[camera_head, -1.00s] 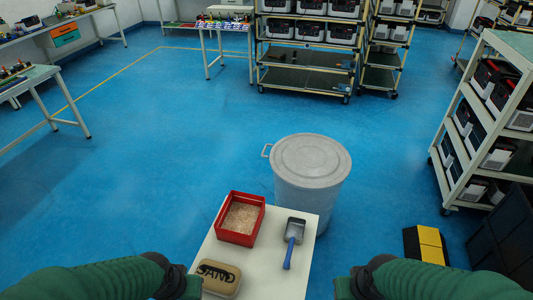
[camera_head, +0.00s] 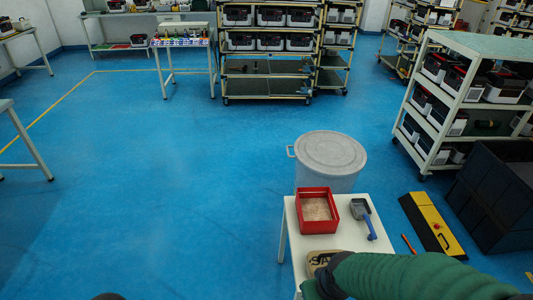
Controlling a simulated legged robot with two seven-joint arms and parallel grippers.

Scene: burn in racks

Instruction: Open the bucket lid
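A grey bucket (camera_head: 322,184) stands on the blue floor just behind a small white table. Its round grey lid (camera_head: 331,151) lies flat on top and covers it, and a handle (camera_head: 291,152) sticks out at its left side. My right arm comes in along the bottom right, in front of the table and well short of the bucket.
The white table (camera_head: 345,238) holds a red box of grains (camera_head: 318,211), a grey scoop with blue handle (camera_head: 371,226) and a partly hidden SAND block (camera_head: 322,259). A yellow-black case (camera_head: 432,224), dark crate (camera_head: 495,200) and rack (camera_head: 465,97) stand right. Floor left is clear.

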